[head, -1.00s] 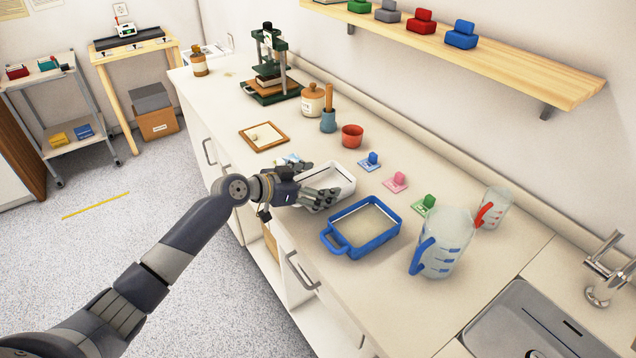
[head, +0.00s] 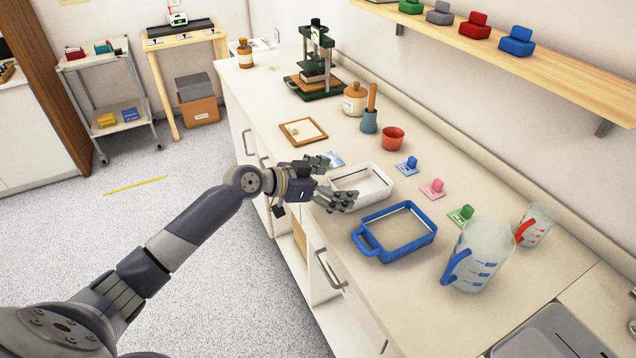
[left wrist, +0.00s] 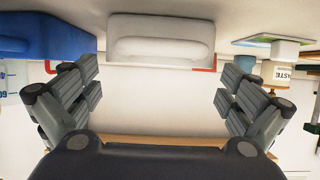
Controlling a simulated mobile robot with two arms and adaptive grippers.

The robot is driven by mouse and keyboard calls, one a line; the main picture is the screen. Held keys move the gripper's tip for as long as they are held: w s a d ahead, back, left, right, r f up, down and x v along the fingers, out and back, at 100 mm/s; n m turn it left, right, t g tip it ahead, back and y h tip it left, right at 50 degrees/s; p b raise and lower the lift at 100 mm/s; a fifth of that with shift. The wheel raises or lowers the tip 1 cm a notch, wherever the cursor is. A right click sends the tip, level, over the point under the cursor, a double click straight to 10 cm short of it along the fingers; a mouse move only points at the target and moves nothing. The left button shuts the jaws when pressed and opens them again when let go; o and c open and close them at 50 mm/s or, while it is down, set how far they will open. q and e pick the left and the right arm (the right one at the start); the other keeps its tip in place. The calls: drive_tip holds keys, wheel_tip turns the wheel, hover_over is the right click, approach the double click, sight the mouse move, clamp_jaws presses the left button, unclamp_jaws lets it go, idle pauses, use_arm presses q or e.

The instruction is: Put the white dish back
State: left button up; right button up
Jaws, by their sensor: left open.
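The white dish (head: 374,183) is a shallow rectangular tray on the counter, beside the blue-rimmed tray. My left gripper (head: 337,182) is open at the dish's left side, toward the counter's front edge, and its fingers hide part of the dish. In the left wrist view the dish (left wrist: 160,38) lies ahead, centred beyond the spread fingers of the gripper (left wrist: 160,82). Nothing is between the fingers. My right gripper is not in view.
The blue tray (head: 431,238) sits close on the right. Stamps on small cards, blue (head: 411,163), pink (head: 436,185) and green (head: 466,211), line the back. A large measuring jug (head: 485,255) stands right. A wooden frame (head: 303,131) lies farther left.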

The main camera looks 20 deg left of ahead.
use_arm(q)
drive_tip(key=v, duration=0.6)
drive_tip(key=shift+b, duration=0.4)
drive_tip(key=shift+s+a+r, duration=0.15)
drive_tip(key=shift+s+r, duration=0.05)
drive_tip(key=shift+s, duration=0.1)
